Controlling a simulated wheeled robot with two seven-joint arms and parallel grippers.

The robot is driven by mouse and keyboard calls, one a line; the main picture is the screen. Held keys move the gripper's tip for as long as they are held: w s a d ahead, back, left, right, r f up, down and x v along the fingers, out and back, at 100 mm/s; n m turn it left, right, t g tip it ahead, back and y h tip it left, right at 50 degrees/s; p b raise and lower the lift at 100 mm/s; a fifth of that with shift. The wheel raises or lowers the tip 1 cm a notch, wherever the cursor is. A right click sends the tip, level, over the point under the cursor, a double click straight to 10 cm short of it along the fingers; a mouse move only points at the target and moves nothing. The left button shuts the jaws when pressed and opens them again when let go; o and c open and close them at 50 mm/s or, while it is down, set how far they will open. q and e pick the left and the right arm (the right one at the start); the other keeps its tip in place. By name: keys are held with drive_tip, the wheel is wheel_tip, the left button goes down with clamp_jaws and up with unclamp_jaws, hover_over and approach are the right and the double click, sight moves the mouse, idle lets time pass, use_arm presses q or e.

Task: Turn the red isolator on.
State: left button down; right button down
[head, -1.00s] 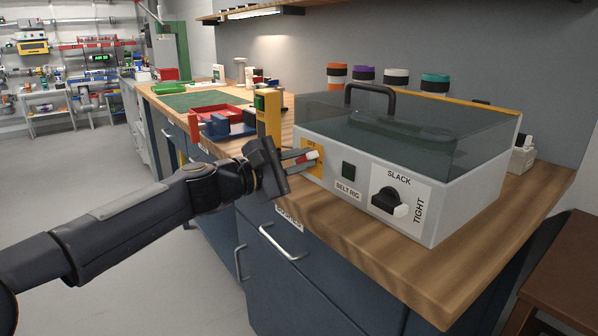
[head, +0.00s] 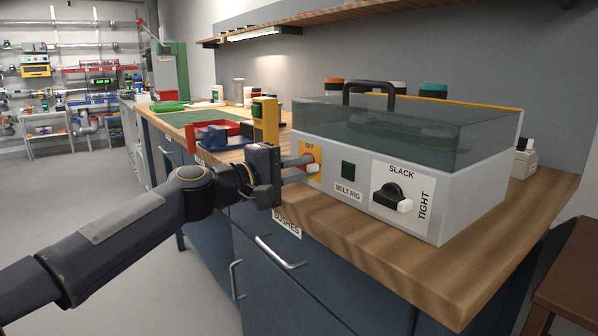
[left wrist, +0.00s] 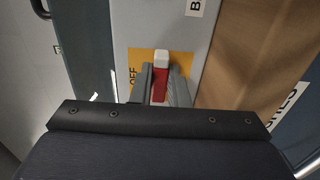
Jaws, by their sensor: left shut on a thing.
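The red isolator (head: 310,158) is on a yellow plate at the left end of the belt rig's front panel. The word OFF is printed above it. Its red handle with a white tip also shows in the left wrist view (left wrist: 160,83). The tip points toward the BELT RIG label side, not at the OFF word. My left gripper (head: 304,166) is shut on the handle, with a finger on each side, as the left wrist view (left wrist: 160,90) shows. The fingers hide part of the plate. My right gripper is not in view.
A brown stool (head: 570,280) stands right.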

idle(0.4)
use_arm(q)
drive_tip(key=c, duration=1.4)
unclamp_jaws()
drive_tip(key=shift+a, duration=0.1)
drive_tip(key=v, duration=0.7)
drive_tip(key=shift+s+a+b, duration=0.2)
drive_tip(key=shift+s+b, duration=0.05)
drive_tip(key=shift+b, duration=0.05)
drive_tip(key=shift+s+f, duration=0.1)
